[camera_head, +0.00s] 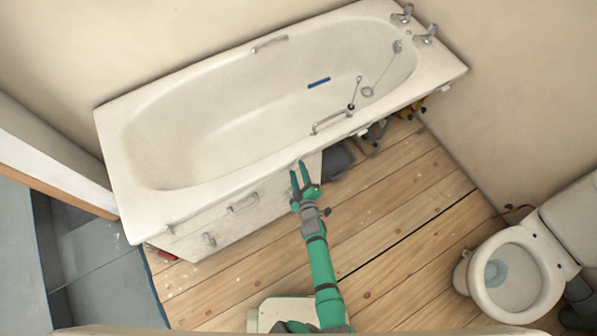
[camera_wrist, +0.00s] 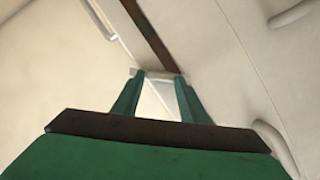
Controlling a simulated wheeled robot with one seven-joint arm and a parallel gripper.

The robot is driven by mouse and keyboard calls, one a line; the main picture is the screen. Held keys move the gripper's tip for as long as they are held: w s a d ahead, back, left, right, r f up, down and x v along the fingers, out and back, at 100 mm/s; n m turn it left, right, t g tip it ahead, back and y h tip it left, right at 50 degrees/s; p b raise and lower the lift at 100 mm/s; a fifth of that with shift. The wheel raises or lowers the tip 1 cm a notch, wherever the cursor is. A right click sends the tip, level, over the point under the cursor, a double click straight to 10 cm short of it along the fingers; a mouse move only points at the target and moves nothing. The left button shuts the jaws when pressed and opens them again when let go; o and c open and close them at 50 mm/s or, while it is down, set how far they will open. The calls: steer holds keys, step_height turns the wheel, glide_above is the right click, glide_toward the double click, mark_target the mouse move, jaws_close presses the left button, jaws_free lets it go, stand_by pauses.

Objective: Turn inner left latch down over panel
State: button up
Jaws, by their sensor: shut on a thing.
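My gripper (camera_head: 299,174) is at the front rim of the bathtub (camera_head: 215,165), near the right end of the white front panel (camera_head: 275,202). In the wrist view, my gripper's two green fingertips (camera_wrist: 159,76) are shut on a small pale latch (camera_wrist: 154,73). The latch sits beside a dark brown strip or gap that runs along a pale edge. My fingers hide the latch in the head view. The fingers stay a little apart, with the latch between them. Which way the latch is turned is hard to tell.
The panel carries grab handles (camera_head: 243,204). Right of it the underside of the tub is open, with a dark grey object (camera_head: 338,160) and pipes (camera_head: 380,132). A toilet (camera_head: 515,272) stands at the lower right. The wooden floor (camera_head: 400,215) between is clear.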

steer(key=shift+f+n+t+h, duration=0.15)
steer(key=shift+n+t+h, duration=0.4)
steer(key=shift+n, duration=0.75)
steer(key=shift+s+a+f+n+t, duration=0.15)
steer(key=shift+n+t, duration=0.25)
steer(key=shift+n, duration=0.3)
steer(key=shift+w+d+f+n+t, duration=0.1)
steer(key=shift+n+t, duration=0.25)
steer(key=shift+n, duration=0.35)
steer(key=shift+a, duration=0.1)
steer(key=o, duration=1)
steer(key=shift+o, duration=0.2)
steer(key=s+d, duration=0.1)
steer(key=s, duration=1)
steer(key=shift+d+r, duration=0.2)
